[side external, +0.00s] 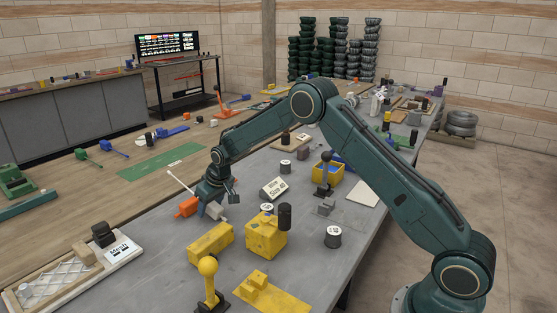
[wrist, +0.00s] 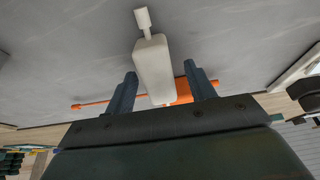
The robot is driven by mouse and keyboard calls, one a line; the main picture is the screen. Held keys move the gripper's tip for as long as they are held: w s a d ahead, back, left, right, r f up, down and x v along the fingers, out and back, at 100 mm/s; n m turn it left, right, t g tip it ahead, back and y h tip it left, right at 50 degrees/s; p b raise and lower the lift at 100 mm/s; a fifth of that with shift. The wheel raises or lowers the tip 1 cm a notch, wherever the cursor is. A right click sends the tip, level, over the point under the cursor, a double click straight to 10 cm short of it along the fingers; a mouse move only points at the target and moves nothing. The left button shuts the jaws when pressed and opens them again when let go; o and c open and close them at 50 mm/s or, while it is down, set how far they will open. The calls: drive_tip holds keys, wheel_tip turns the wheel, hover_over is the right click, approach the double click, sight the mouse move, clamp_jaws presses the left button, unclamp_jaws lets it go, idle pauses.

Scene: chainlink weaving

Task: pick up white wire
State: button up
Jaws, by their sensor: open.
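A white piece with a blocky body and a small knobbed end (wrist: 153,68) lies between my fingers in the wrist view; I take it as the white wire. In the side view a pale block (side external: 214,211) sits under my gripper (side external: 222,197), and a thin white rod (side external: 180,182) slants up to its left. In the wrist view my gripper (wrist: 163,88) is open, one finger on each side of the white body with gaps visible. Whether the fingers touch it is unclear. An orange piece (wrist: 182,90) shows behind the white one.
The orange block (side external: 187,206) lies close left of my gripper. Yellow blocks (side external: 211,244) (side external: 266,237) stand in front, and a yellow ball-topped lever (side external: 208,267) is nearer. A mesh tray (side external: 62,279) is at the lower left.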

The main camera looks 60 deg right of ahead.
drive_tip(key=shift+c, duration=0.4)
clamp_jaws()
drive_tip(key=shift+r, duration=0.15)
wheel_tip(320, 180, up, 20)
idle(0.9)
idle(0.4)
drive_tip(key=f+m+g, duration=0.1)
drive_tip(key=f, duration=0.3)
drive_tip(key=s+f+m+g, duration=0.1)
drive_tip(key=f+m, duration=0.1)
drive_tip(key=f, duration=0.3)
drive_tip(key=s+f+m+g, duration=0.1)
drive_tip(key=f, duration=0.3)
drive_tip(key=shift+s+a+f+m+g, duration=0.2)
drive_tip(key=shift+a+m+g, duration=0.1)
drive_tip(key=shift+a, duration=0.1)
drive_tip(key=shift+f, duration=0.1)
